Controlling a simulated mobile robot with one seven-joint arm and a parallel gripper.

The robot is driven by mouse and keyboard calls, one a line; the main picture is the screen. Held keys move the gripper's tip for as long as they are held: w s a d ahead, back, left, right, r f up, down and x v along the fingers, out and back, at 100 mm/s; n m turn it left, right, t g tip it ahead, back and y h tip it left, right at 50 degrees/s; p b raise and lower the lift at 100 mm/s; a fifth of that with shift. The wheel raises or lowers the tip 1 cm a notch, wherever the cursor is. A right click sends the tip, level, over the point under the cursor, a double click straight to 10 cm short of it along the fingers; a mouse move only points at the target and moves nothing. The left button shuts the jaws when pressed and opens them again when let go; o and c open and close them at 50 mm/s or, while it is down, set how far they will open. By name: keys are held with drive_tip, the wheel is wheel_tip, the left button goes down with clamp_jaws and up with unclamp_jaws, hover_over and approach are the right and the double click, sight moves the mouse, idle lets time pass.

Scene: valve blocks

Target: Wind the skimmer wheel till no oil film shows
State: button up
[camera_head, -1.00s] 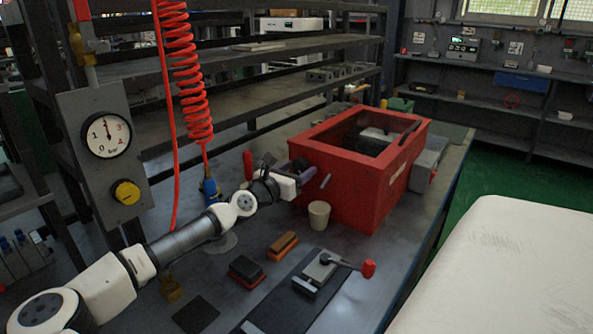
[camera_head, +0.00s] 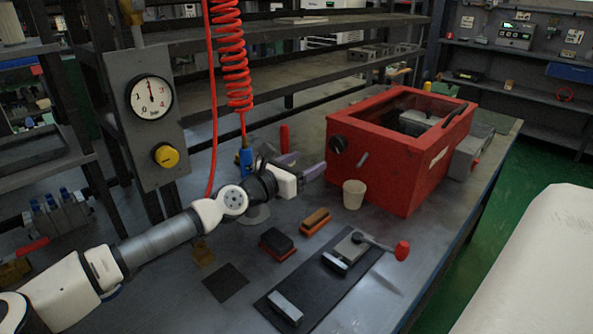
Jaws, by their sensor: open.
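The red open-topped tank (camera_head: 400,160) stands at the back right of the bench. A small black round wheel (camera_head: 338,145) is on its front face, at the left, with a short grey spout (camera_head: 362,160) beside it. A beige cup (camera_head: 354,194) stands on the bench below the spout. My gripper (camera_head: 306,166) is open and empty, just left of the tank's front and apart from the wheel. Its purple-grey fingers point toward the tank. Something dark shows inside the tank, but I cannot make out any oil film from here.
A black block (camera_head: 277,243), an orange-brown block (camera_head: 315,221) and a red-knobbed lever clamp (camera_head: 347,250) lie on the bench in front. A gauge panel (camera_head: 150,125) and a red coiled hose (camera_head: 233,60) are at the left.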

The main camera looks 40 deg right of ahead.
drive_tip(key=shift+s+a, duration=0.1)
drive_tip(key=shift+a, duration=0.95)
